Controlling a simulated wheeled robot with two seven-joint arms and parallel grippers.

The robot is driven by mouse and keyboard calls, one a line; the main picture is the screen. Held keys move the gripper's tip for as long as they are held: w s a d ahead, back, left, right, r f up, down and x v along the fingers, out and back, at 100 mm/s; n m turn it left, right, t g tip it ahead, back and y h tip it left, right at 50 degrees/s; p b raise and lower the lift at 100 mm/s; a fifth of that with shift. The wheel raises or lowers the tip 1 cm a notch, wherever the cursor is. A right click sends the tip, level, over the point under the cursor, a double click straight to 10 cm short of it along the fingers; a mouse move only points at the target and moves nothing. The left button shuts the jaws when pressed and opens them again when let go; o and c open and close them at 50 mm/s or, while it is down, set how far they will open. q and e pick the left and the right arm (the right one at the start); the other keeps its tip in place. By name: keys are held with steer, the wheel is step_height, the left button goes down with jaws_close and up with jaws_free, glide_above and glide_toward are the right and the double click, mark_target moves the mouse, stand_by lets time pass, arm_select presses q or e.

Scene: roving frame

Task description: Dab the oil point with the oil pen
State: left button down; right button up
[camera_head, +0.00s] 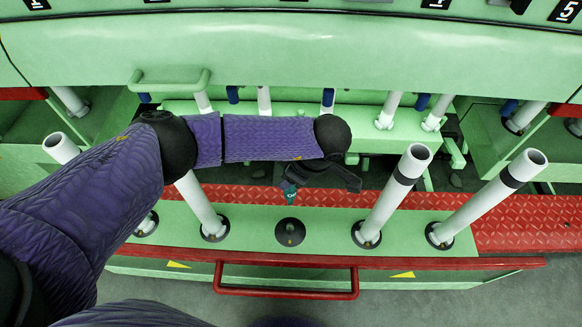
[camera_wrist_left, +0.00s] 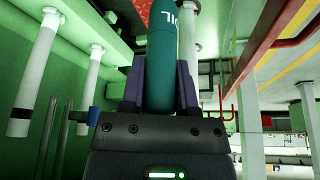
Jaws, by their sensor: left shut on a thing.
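A teal oil pen (camera_head: 290,193) with pale lettering points down from my left gripper (camera_head: 290,183) in the head view. In the left wrist view the pen (camera_wrist_left: 161,65) stands between the two fingers, and the gripper is shut on it. A round black disc with a small yellow mark (camera_head: 289,232), which looks like the oil point, sits on the green rail just below the pen in the picture. The pen appears apart from it; the height of the gap cannot be told. The pen's tip is not clear in either view. My right gripper is not in view.
White tubes on black collars flank the disc, a left one (camera_head: 201,207) and right ones (camera_head: 392,195) and (camera_head: 488,197). A red tread strip (camera_head: 420,202) runs behind the disc. A red handle bar (camera_head: 287,292) is in front. Green machine body (camera_head: 300,50) spans the back.

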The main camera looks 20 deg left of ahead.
mark_target(290, 204)
arm_select(q)
step_height(290, 204, down, 11)
steer(key=b, duration=0.7)
steer(key=shift+f+b, duration=0.35)
steer(key=shift+f, duration=0.2)
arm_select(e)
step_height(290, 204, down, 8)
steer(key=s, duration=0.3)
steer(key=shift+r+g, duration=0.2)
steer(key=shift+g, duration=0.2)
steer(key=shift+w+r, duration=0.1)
arm_select(q)
steer(key=shift+f, duration=0.1)
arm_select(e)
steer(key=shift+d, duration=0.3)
arm_select(q)
steer(key=shift+f+b, duration=0.3)
steer(key=shift+f, duration=0.2)
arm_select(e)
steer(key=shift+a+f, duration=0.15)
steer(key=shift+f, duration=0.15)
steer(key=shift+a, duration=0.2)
arm_select(q)
steer(key=shift+r, duration=0.1)
